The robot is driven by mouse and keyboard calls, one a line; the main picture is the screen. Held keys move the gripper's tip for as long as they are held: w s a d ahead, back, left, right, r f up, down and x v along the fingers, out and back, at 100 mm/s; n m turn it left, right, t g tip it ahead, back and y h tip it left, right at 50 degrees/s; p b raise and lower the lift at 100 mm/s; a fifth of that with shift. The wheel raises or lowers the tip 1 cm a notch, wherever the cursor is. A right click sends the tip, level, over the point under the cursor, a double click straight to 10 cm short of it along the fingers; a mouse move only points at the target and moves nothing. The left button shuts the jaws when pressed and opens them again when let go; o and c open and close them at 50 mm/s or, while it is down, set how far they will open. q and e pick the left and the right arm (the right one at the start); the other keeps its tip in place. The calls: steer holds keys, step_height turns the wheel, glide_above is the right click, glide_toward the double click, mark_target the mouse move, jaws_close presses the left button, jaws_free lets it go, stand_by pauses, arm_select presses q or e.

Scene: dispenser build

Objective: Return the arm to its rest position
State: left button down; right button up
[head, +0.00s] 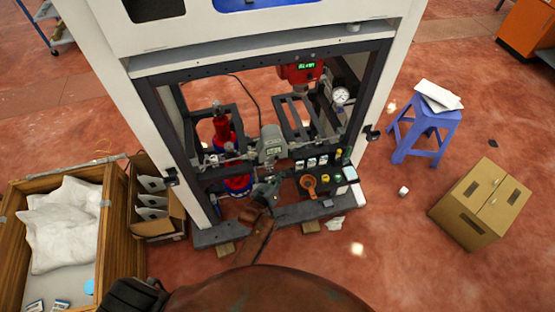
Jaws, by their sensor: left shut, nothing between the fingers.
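My left gripper (267,190) is in the lower middle of the head view, at the end of my brown arm. It is shut and empty. It is just in front of the lower part of the dispenser frame (280,213), below a grey unit (270,147) on the crossbar and left of an orange-brown round knob (309,184). I cannot tell whether it touches the frame. My right gripper is not in view.
The frame holds a red cylinder (221,130), a red device with a green display (301,70) and a gauge (341,95). A wooden crate (108,215) and an open cardboard box (153,228) stand left.

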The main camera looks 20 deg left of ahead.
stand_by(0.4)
arm_select(q)
steer(key=s+a+f+m+g+y+p, duration=0.1)
steer(key=s+a+f+g, duration=0.25)
steer(key=s+f, duration=1.1)
steer(key=s+a+f+m+g+p, duration=0.1)
steer(key=s+a+f+m+g, duration=0.2)
steer(key=s+f, duration=1.15)
steer(key=s+a+f+g, duration=0.2)
steer(key=s+f, duration=0.2)
steer(key=s, duration=0.8)
steer(key=s+a+f+g+y, duration=0.1)
steer(key=s+a+f+g, duration=0.2)
steer(key=s, duration=1)
steer(key=s+a+f+m+g, duration=0.1)
steer(key=s+f, duration=0.4)
steer(key=s, duration=0.8)
steer(key=shift+a+f+g+p, duration=0.15)
steer(key=shift+a+g+p, duration=0.2)
steer(key=shift+a+g, duration=0.5)
